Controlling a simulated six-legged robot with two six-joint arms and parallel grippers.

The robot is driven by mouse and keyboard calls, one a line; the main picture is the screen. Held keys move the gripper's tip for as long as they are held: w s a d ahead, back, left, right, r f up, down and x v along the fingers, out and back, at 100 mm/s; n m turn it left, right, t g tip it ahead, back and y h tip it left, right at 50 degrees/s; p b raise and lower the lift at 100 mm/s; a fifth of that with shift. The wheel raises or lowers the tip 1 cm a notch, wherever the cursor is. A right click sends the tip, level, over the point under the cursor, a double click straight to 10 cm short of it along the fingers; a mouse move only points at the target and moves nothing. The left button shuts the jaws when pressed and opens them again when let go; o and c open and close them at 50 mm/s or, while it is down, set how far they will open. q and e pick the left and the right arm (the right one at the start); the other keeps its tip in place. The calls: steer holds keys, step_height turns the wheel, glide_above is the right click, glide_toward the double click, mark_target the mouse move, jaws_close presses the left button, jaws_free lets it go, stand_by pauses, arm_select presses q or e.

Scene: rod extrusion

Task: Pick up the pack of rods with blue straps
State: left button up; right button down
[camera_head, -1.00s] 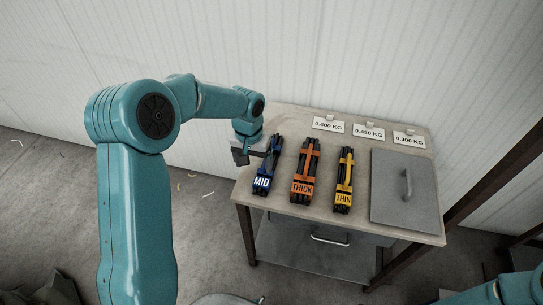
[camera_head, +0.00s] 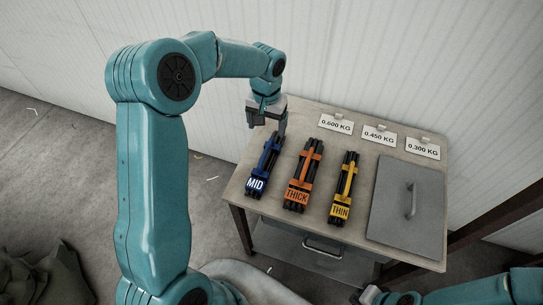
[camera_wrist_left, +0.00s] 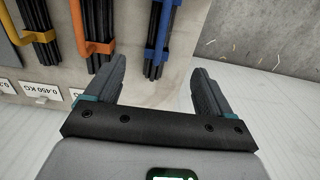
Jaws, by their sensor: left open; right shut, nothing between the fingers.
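The pack of dark rods with blue straps and a "MID" label (camera_head: 263,165) lies at the left end of the table. Its far end is close below my left gripper (camera_head: 266,122). In the left wrist view my left gripper (camera_wrist_left: 155,85) is open, and the far end of the blue-strapped pack (camera_wrist_left: 161,40) shows ahead of the gap between the fingers, nearer the left finger in the picture. Nothing is held. My right arm shows at the bottom right of the head view, where a dark part that looks like my right gripper (camera_head: 388,297) is partly cut off.
An orange-strapped "THICK" pack (camera_head: 304,177) and a yellow-strapped "THIN" pack (camera_head: 344,190) lie to the right. A grey lid with a handle (camera_head: 407,205) covers the table's right end. Weight cards, including 0.600 KG (camera_head: 336,124), stand along the back edge by the wall.

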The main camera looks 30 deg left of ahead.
arm_select(q)
glide_above(266, 160)
steer(key=f, duration=0.5)
steer(key=shift+w+a+p, duration=0.2)
steer(key=shift+a+p, duration=0.2)
steer(key=f, duration=0.5)
steer(key=shift+w+d+p, duration=0.15)
steer(key=shift+w+p, duration=0.1)
steer(key=shift+p, duration=0.05)
steer(key=shift+f, duration=0.35)
steer(key=shift+s+f, duration=0.1)
steer(key=shift+s, duration=0.1)
steer(key=shift+s+d+f+p, duration=0.15)
steer(key=shift+f+p, duration=0.25)
steer(key=shift+f, duration=0.15)
steer(key=shift+s+d+f+p, duration=0.1)
steer(key=shift+s+f+p, duration=0.05)
steer(key=shift+f+p, duration=0.35)
steer(key=f, duration=0.2)
steer(key=shift+w+f, duration=0.3)
steer(key=shift+f, duration=0.05)
steer(key=shift+a+f, duration=0.1)
steer(key=shift+f, duration=0.1)
steer(key=shift+s+r, duration=0.15)
steer(key=shift+s, duration=0.05)
